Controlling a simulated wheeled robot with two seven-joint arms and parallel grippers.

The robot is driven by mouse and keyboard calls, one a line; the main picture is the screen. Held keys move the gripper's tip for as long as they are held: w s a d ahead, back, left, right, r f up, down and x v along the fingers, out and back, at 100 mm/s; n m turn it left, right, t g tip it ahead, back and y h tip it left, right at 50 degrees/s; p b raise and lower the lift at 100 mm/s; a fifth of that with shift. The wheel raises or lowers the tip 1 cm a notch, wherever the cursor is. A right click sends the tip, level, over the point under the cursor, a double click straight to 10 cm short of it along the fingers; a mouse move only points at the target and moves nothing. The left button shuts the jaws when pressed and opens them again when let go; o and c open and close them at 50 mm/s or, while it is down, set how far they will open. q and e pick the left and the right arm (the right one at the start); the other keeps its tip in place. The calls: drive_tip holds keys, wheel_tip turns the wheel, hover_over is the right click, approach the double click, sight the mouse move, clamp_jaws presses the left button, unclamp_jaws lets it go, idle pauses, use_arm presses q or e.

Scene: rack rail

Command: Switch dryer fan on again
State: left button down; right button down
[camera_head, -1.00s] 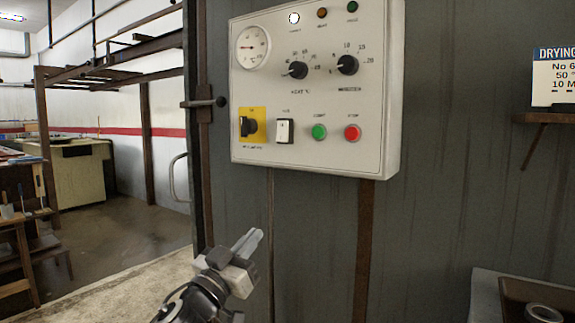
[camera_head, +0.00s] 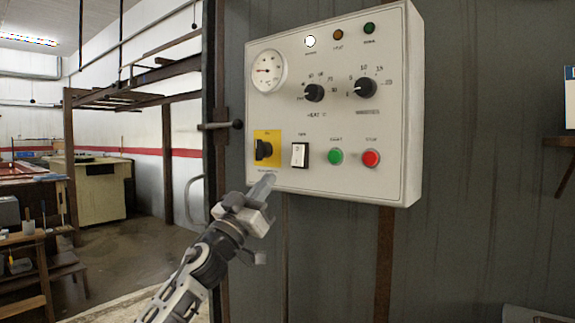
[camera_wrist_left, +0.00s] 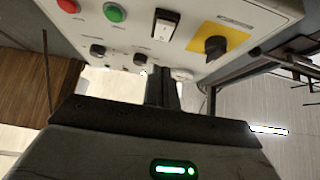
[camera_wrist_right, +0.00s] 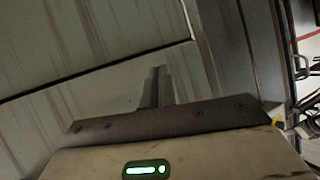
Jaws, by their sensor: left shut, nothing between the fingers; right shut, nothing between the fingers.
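The control panel (camera_head: 400,150) is a white box on the grey dryer wall. Its fan rocker switch (camera_head: 299,154) is white in a dark frame, between the black rotary switch (camera_head: 263,149) on a yellow plate and the green button (camera_head: 336,156). The rocker also shows in the left wrist view (camera_wrist_left: 166,27). My left gripper (camera_head: 266,182) is shut and empty, just below the panel's lower left part, under the rotary switch and rocker. Whether it touches the panel I cannot tell. My right gripper (camera_wrist_right: 157,85) is shut and empty, facing grey wall panels; it is outside the head view.
A red button (camera_head: 371,158), two black knobs (camera_head: 314,92), a gauge (camera_head: 267,70) and small lamps (camera_head: 338,35) share the panel. A door handle (camera_head: 222,125) sticks out left of it. A shelf (camera_head: 560,142) is at the right.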

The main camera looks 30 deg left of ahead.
sight(297, 159)
use_arm(q)
drive_tip(key=w, duration=0.2)
drive_tip(key=w+r+b, duration=0.1)
drive_tip(key=w, duration=0.1)
drive_tip(key=w+r+b, duration=0.1)
drive_tip(key=w, duration=0.1)
drive_tip(key=shift+w+d, duration=0.2)
drive_tip(key=shift+w, duration=0.1)
drive_tip(key=shift+w+d+r, duration=0.1)
drive_tip(key=shift+w, duration=0.4)
